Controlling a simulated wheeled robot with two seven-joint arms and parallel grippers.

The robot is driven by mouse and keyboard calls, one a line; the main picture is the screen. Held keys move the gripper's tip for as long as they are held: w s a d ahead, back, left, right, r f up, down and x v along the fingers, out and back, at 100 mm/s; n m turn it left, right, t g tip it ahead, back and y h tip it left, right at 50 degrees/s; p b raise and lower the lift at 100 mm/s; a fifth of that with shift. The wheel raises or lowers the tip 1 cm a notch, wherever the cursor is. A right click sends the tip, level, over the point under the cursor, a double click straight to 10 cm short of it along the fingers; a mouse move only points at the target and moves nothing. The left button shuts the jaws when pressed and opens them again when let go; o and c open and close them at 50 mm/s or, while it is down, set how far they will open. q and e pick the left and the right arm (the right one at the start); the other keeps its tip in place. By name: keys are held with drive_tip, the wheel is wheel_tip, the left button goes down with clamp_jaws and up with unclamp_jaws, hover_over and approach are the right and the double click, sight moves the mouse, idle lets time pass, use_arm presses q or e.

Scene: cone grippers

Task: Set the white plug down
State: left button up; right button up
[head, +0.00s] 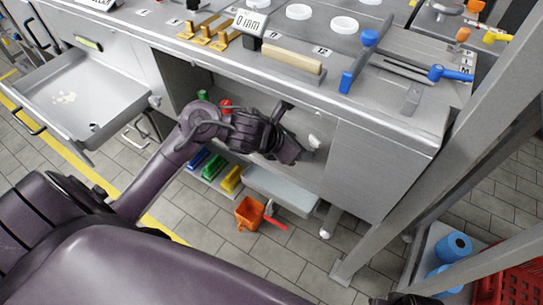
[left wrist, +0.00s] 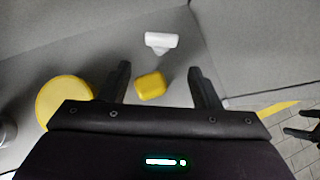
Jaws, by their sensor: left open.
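The white plug (left wrist: 160,42) is a small T-shaped piece on a grey surface in the left wrist view, just beyond my fingertips and apart from them. A white piece that looks like it shows beside my gripper in the head view (head: 314,141). My left gripper (left wrist: 159,72) is open, its two black fingers spread with nothing held between them. In the head view my left gripper (head: 287,150) is in the open bay under the counter. My right gripper cannot be made out clearly.
A yellow block (left wrist: 151,85) lies between and below my fingers in the wrist view, with a yellow disc (left wrist: 63,103) to the left. The counter (head: 290,72) overhangs the bay. An open drawer (head: 75,95) juts out left. An orange bin (head: 249,213) sits below.

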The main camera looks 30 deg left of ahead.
use_arm(q)
drive_tip(key=s+a+b, duration=0.1)
drive_tip(key=s+a, duration=0.2)
drive_tip(key=s, duration=0.4)
drive_tip(key=shift+s+a, duration=0.25)
drive_tip(key=shift+s, duration=0.15)
use_arm(e)
drive_tip(key=shift+a+r+t, duration=0.15)
drive_tip(key=shift+a+r, duration=0.1)
drive_tip(key=shift+r, duration=0.3)
drive_tip(key=shift+a+r+t, duration=0.15)
drive_tip(key=shift+a+r, duration=0.05)
drive_tip(key=shift+r, duration=0.35)
drive_tip(key=shift+s, duration=0.15)
